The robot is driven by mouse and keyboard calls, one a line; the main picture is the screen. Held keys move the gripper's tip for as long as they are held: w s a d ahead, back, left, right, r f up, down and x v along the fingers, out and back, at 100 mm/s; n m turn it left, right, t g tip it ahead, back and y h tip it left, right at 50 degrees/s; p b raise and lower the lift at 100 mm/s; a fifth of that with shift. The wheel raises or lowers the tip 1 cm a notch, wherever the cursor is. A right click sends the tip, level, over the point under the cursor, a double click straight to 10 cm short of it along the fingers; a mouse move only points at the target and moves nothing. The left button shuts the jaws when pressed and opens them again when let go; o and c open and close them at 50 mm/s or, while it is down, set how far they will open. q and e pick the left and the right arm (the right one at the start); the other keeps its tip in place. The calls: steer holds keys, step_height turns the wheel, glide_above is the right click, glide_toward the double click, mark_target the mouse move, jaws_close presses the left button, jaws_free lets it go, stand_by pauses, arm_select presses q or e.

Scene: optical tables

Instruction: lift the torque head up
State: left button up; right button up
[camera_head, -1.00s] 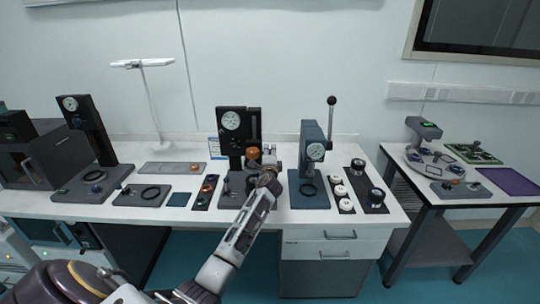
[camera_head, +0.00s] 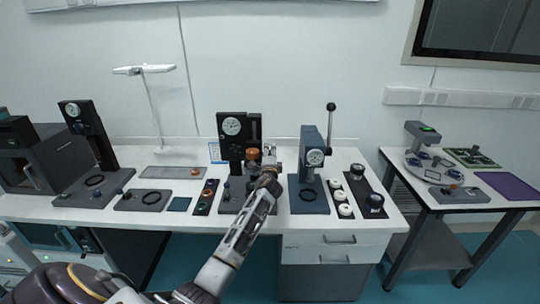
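A black upright tester with a round white gauge (camera_head: 232,126) stands near the middle of the long table. Its torque head appears to be the dark part with an orange-brown knob (camera_head: 253,154) at the right of the column, below the gauge. My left gripper (camera_head: 268,156) is at the right side of this knob, seen from behind, and covers part of the tester. The fingers are small and partly hidden, so I cannot tell whether they are open or shut, or touching the head. My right gripper is not in view.
A blue-grey press (camera_head: 313,150) with a tall lever stands close on the right. Several white and black round parts lie beyond it. A strip of buttons (camera_head: 205,197) and a flat plate (camera_head: 144,200) lie to the left. A side table (camera_head: 460,208) stands at the right.

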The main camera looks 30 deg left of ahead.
arm_select(q)
steer(key=v, duration=1.2)
stand_by(0.7)
steer(key=shift+f, duration=0.1)
stand_by(0.4)
